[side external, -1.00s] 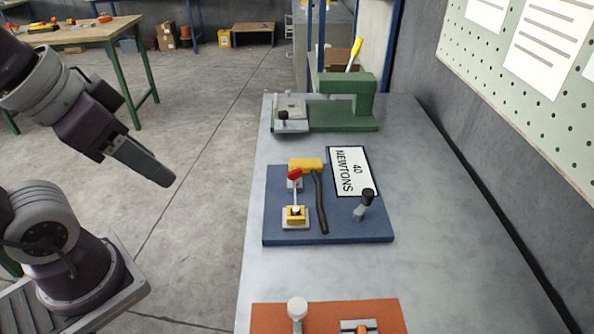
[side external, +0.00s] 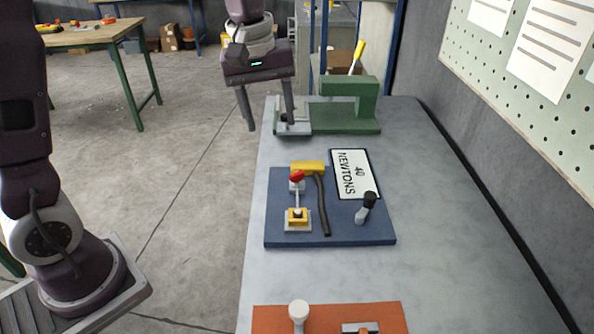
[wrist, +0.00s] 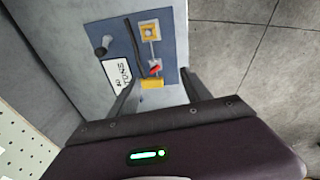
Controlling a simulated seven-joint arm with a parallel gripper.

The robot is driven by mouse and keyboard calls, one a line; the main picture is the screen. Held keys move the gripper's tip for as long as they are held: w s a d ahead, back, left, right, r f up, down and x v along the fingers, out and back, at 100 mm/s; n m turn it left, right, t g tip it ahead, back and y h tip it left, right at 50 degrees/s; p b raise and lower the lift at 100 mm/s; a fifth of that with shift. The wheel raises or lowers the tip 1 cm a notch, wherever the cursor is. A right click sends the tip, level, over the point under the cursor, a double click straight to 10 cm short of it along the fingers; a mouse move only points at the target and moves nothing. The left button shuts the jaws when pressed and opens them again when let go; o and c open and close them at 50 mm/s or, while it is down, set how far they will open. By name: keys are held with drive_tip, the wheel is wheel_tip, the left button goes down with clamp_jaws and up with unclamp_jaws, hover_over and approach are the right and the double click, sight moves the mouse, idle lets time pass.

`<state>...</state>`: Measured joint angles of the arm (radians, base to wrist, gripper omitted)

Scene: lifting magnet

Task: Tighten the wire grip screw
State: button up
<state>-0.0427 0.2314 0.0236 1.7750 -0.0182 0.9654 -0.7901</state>
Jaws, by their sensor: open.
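I cannot tell for sure which part is the wire grip screw. A white-headed knob (side external: 299,308) stands upright on an orange board (side external: 275,318) at the near edge of the bench, beside a small metal clamp (side external: 362,328). A dark knob (side external: 284,118) sits on a grey plate at the left end of a green stand (side external: 350,122) at the far end; a finger partly covers it. My gripper (side external: 270,124) is open and empty, pointing down by the bench's far left edge, near the green stand. Its fingers also show in the wrist view (wrist: 157,84).
The bench's right side (side external: 450,230) is clear. A pegboard wall (side external: 550,90) stands at right.

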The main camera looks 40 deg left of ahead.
sight(297, 173)
drive_tip(key=w+f+n, duration=0.1)
drive_tip(key=w+f, duration=0.2)
drive_tip(key=w+a+f+n+g, duration=0.1)
drive_tip(key=w+f+n, duration=0.1)
drive_tip(key=f, duration=0.2)
drive_tip(key=w+f+n, duration=0.1)
drive_tip(key=w+f, duration=0.2)
drive_tip(key=f, duration=0.1)
drive_tip(key=shift+w+a+f+n+g, duration=0.25)
drive_tip(key=shift+w+a+n+g, duration=0.05)
drive_tip(key=shift+a+g, duration=0.1)
drive_tip(key=f, duration=0.8)
drive_tip(key=shift+w+f, duration=0.15)
drive_tip(key=shift+w, duration=0.1)
clamp_jaws()
